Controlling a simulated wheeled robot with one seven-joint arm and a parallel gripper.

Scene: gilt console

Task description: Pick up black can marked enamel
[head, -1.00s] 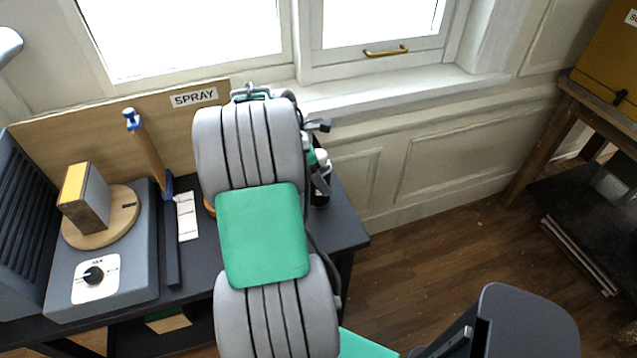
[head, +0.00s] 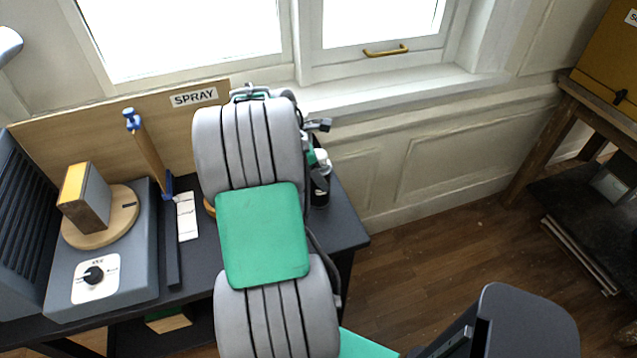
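A black can (head: 320,190) with a pale top stands at the right end of the dark bench, just right of my arm. My arm covers its left side, and its marking is too small to read. My gripper is mostly hidden behind my own arm. Small green, white and grey parts show beside the arm near the can's top, and I cannot tell which belong to my gripper. The fingertips are not clear, nor is whether they touch the can.
The dark bench (head: 345,232) carries a grey machine with a dial (head: 135,262), a round wooden disc with a block (head: 85,198), a blue-ended wooden tool (head: 148,152) and a white strip (head: 187,217). A wooden back panel (head: 100,128) reads SPRAY.

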